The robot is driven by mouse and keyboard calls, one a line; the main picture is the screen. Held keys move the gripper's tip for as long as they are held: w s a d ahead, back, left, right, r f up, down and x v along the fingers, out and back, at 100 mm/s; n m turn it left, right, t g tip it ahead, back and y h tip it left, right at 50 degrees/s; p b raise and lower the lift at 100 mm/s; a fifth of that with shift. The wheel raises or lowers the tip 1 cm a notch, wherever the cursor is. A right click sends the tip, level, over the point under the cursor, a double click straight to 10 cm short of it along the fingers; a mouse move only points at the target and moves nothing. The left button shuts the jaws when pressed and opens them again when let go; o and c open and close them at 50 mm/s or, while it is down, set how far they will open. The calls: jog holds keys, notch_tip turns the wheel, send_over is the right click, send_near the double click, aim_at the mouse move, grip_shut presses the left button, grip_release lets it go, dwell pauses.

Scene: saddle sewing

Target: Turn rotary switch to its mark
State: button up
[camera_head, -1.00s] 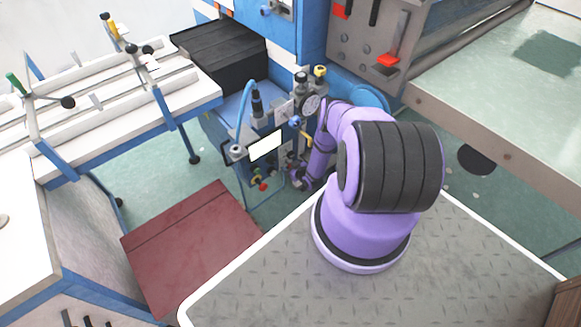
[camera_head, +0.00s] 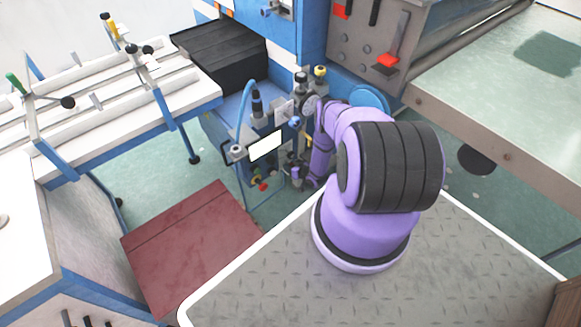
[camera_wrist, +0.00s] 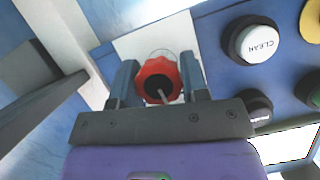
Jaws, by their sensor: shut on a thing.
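The rotary switch is a red scalloped knob (camera_wrist: 157,79) with a dark centre and a thin light pointer line. It sits on a white plate on a blue panel in the wrist view. My gripper (camera_wrist: 159,84) has one grey finger on each side of the knob and is shut on it. I cannot make out the mark the pointer is set against. In the head view my purple arm reaches down to the blue machine, and the gripper and knob cannot be clearly made out there.
Beside the knob in the wrist view are a white "CLEAN" button (camera_wrist: 257,43), a black button (camera_wrist: 257,106) and part of a yellow button (camera_wrist: 312,20). In the head view a gooseneck hose (camera_head: 242,107) and a white display panel (camera_head: 265,146) stand left of my arm.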

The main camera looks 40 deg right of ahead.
jog(key=shift+m+y, duration=0.3)
jog(key=o, duration=0.9)
jog(key=v, duration=1.1)
